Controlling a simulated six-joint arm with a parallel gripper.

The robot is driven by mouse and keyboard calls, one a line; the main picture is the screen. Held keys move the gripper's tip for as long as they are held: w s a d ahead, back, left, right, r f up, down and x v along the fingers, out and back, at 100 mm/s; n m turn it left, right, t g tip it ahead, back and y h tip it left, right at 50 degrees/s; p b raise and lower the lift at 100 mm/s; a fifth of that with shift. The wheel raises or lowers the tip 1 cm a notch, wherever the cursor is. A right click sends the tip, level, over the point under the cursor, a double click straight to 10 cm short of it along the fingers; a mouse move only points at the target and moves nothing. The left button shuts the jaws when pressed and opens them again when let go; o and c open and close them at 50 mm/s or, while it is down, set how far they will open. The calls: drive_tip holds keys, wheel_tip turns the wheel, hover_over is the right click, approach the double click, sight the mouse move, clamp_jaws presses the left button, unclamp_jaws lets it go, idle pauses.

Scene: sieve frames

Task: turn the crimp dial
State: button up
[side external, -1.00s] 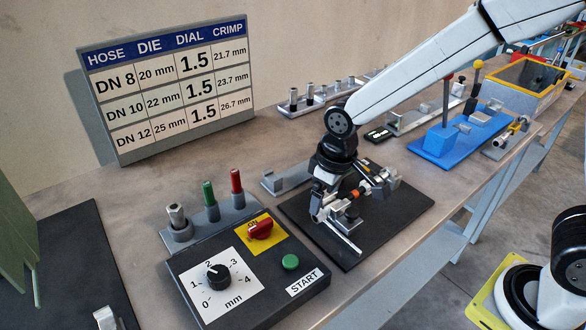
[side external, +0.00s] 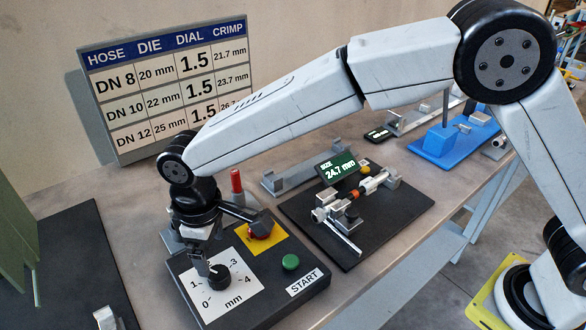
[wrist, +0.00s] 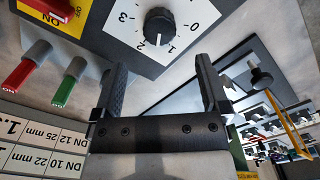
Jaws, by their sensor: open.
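The crimp dial (side external: 218,277) is a black knob on a white plate marked 0 to 4 mm. It also shows in the wrist view (wrist: 159,25), where its white mark points between 1 and 2. My gripper (wrist: 161,64) is open, with its fingers pointing at the dial and the knob just beyond the tips. In the side view my gripper (side external: 207,264) hangs over the dial plate and hides part of it. The wall chart (side external: 165,85) lists dial 1.5 in every row.
The control box (side external: 255,300) also has a red switch (side external: 259,231) on a yellow plate and a green button (side external: 290,262). Red and green pins stand behind it. To the right, a black gauge base (side external: 340,245) carries a fitting and a display (side external: 337,168) reading 24.7 mm.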

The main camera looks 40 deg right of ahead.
sight(218, 272)
drive_tip(key=shift+f, duration=3.9)
drive_tip(key=shift+c, duration=0.2)
drive_tip(key=c, duration=1.2)
drive_tip(key=shift+c, duration=0.2)
drive_tip(key=shift+n, duration=0.4)
drive_tip(key=n, duration=1.1)
